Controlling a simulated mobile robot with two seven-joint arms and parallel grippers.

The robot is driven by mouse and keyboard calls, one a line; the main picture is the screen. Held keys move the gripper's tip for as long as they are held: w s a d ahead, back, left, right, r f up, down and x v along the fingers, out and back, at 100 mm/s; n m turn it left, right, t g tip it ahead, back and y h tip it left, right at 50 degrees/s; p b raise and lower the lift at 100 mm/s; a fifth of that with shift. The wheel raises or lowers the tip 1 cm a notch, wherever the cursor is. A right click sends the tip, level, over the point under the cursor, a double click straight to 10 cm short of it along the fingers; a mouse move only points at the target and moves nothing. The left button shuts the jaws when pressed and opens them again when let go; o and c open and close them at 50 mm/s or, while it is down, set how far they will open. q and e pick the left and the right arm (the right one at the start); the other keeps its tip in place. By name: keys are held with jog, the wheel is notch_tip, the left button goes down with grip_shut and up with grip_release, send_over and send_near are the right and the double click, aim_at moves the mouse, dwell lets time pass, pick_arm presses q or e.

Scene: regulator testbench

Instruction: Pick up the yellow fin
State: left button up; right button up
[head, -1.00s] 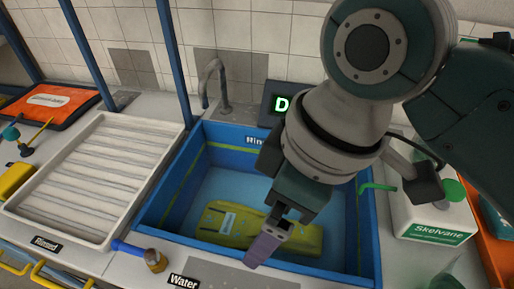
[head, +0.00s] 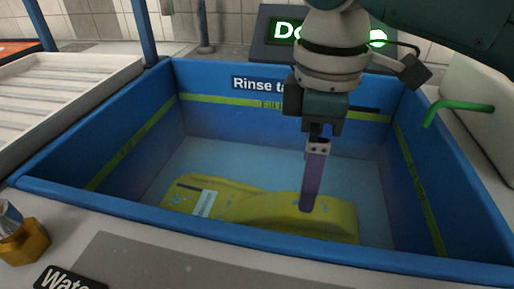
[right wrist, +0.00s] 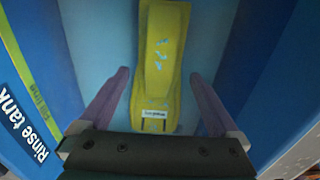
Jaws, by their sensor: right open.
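The yellow fin (head: 270,208) lies flat on the bottom of the blue rinse tank (head: 100,215), with a small white label (head: 205,203) near its left end. My right gripper (head: 308,208) points down into the tank over the fin's right part. Its near purple finger covers a bit of the fin in the head view. In the right wrist view the gripper (right wrist: 160,74) is open, one finger on each side of the fin (right wrist: 160,65), with clear gaps and nothing held. I cannot tell its exact height above the fin. My left gripper is not in view.
The tank's walls and rim surround the fin. A white ribbed tray (head: 60,95) stands left of the tank, a brass fitting (head: 25,243) at the front left. A green spout (head: 458,108) reaches over the right wall. A dark display (head: 268,55) stands behind.

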notch_tip(320, 180, down, 7)
jog(key=b, duration=0.2)
jog(key=shift+a+r+b, duration=0.15)
jog(key=shift+b, duration=0.15)
grip_shut()
dwell(0.6)
jog(key=shift+r, duration=0.1)
